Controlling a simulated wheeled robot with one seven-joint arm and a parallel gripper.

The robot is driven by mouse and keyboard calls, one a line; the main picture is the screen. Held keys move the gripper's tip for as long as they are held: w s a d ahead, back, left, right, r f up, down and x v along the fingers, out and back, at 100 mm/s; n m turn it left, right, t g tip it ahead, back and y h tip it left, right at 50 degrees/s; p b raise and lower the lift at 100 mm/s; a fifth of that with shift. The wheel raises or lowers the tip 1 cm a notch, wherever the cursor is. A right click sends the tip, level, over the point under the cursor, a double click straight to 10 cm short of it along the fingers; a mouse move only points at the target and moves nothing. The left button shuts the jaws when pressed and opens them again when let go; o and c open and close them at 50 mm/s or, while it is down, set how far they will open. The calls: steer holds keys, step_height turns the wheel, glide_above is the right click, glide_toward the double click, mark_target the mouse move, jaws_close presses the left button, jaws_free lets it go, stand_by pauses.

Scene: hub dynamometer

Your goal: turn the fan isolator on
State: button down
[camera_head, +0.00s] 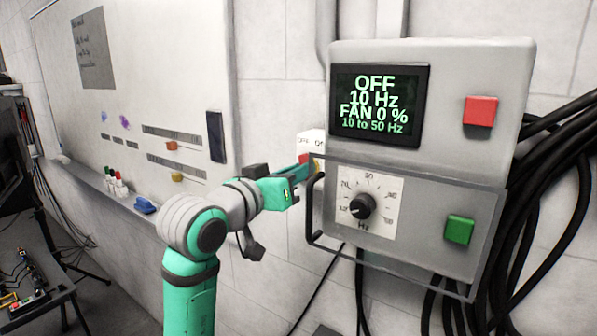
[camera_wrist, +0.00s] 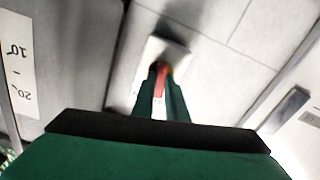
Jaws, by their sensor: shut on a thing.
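The fan isolator (camera_head: 309,138) is a small white box on the wall, just left of the grey control box, with black lettering along its top. It also shows in the wrist view (camera_wrist: 178,52). Its red handle (camera_wrist: 160,80) is between the fingers of my gripper (camera_wrist: 161,88), which is shut on it. In the head view my gripper (camera_head: 302,172) reaches the isolator from the left and covers much of its lower part. A bit of yellow shows by the handle. The handle's exact angle is hard to tell.
The control box (camera_head: 432,60) reads OFF, 10 Hz, FAN 0 %. It has a red button (camera_head: 480,111), a dial (camera_head: 361,206) and a green button (camera_head: 459,229). A clear cover (camera_head: 410,265) with a black handle (camera_head: 311,215) is close beside my gripper. Black cables hang right.

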steer(key=m, duration=1.1)
steer(key=shift+s+d+f, duration=0.1)
steer(key=shift+s+d, duration=0.05)
steer(key=shift+d, duration=0.05)
steer(key=shift+m, duration=0.4)
steer(key=c, duration=1.8)
jaws_free()
steer(key=shift+o, duration=0.2)
steer(key=v, duration=1)
steer(key=shift+s+a, duration=0.25)
steer(key=shift+s, duration=0.1)
